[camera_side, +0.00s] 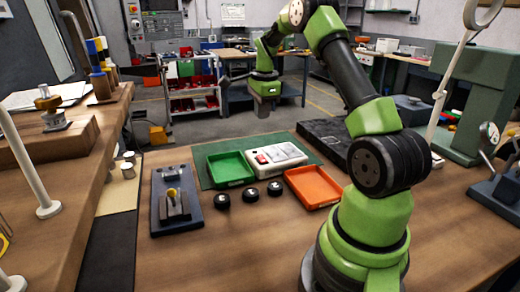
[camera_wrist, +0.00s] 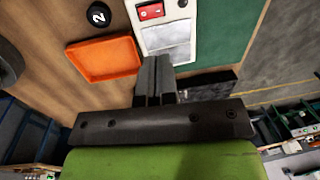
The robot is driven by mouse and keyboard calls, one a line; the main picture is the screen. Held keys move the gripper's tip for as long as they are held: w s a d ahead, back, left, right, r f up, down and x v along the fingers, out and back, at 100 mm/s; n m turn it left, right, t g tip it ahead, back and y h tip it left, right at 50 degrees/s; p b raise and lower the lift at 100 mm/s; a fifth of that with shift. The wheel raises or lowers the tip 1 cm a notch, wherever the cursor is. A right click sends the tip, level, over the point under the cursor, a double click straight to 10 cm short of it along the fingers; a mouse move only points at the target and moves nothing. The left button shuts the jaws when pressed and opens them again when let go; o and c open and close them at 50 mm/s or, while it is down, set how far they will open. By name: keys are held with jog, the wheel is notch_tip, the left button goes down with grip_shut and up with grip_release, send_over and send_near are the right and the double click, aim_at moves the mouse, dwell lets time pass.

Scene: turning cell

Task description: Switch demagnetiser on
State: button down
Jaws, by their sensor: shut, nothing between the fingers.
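The demagnetiser is a white box (camera_side: 277,157) standing on a green mat between a green tray and an orange tray. Its red rocker switch (camera_side: 262,158) is at the left of its top. In the wrist view the red switch (camera_wrist: 151,11) shows at the top edge, beside a pale plate (camera_wrist: 168,38); a small dark round spot lies to its right. I cannot tell the rocker's position. My gripper (camera_wrist: 156,60) is shut and empty, its fingertips overlapping the plate's near edge in the wrist view. In the side view it (camera_side: 264,108) hangs high above and behind the box, apart from it.
The orange tray (camera_side: 313,187) and green tray (camera_side: 229,168) flank the box, both empty. Several black round pucks (camera_side: 250,195) stand in front. A dark fixture plate (camera_side: 178,200) lies at left, and a black slab (camera_side: 325,138) lies behind right.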

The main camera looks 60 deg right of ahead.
aim_at(261, 158)
jog(key=f, duration=0.8)
jog(key=w+d+f, duration=0.1)
jog(key=f, duration=0.3)
jog(key=shift+w+f, duration=0.1)
jog(key=shift+f, duration=0.15)
jog(key=shift+f, duration=0.1)
jog(key=shift+f, duration=0.15)
jog(key=shift+s+a+r, duration=0.3)
jog(key=shift+s+a, duration=0.2)
jog(key=shift+s, duration=0.05)
jog(key=shift+r, duration=0.1)
notch_tip(261, 158, up, 14)
jog(key=w+d, duration=0.1)
jog(key=shift+w, duration=0.15)
jog(key=shift+d, duration=0.1)
